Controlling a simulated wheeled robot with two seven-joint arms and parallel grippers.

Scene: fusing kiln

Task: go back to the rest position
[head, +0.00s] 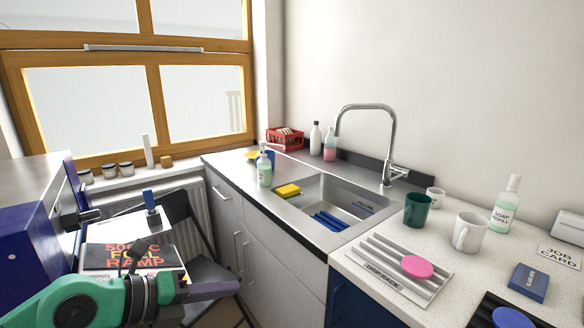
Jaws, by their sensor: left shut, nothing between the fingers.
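My left gripper (232,288) reaches in from the bottom left, its fingers shut and empty. My right gripper does not show.
A blue and grey cabinet (35,228) stands at the left. The counter (360,290) holds a sink (345,192) with tap, a drip rack (392,268) with a pink disc, a green cup (417,210), a white mug (469,232) and soap bottles. Open floor is barely visible.

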